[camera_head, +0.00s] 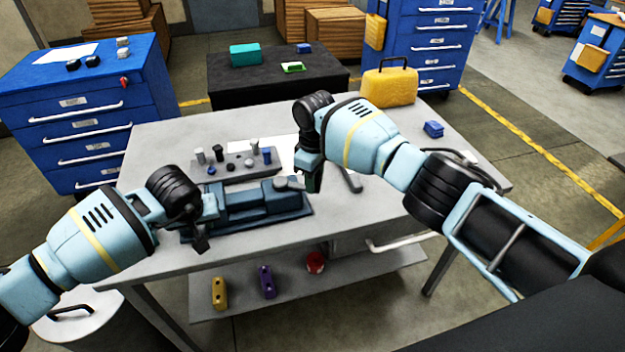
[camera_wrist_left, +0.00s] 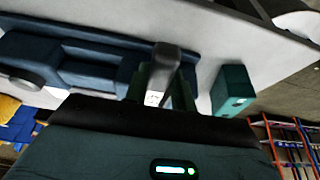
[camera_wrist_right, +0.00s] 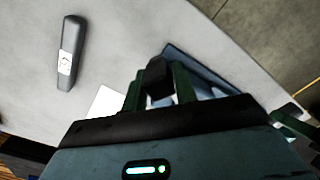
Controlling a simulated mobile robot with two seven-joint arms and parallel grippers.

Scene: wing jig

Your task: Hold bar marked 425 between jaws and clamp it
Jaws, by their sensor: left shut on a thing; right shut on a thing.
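The blue vise (camera_head: 262,203) lies on the grey table, with its jaws at its left part. My left gripper (camera_head: 200,243) is at the vise's left end. In the left wrist view it is shut on a dark grey bar (camera_wrist_left: 160,75) with a white label, too small to read. The bar is beside the vise (camera_wrist_left: 90,65); I cannot tell if it touches the jaws. My right gripper (camera_head: 312,182) is at the vise's right end, shut on a dark block-like piece (camera_wrist_right: 158,75), perhaps the vise's handle. A second labelled bar (camera_wrist_right: 70,55) lies on the table.
A teal block (camera_wrist_left: 232,90) stands near the left gripper. A rack with several pegs (camera_head: 238,168) is behind the vise. A yellow case (camera_head: 389,86) and a small blue block (camera_head: 433,129) are farther right. The right part of the table is mostly clear.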

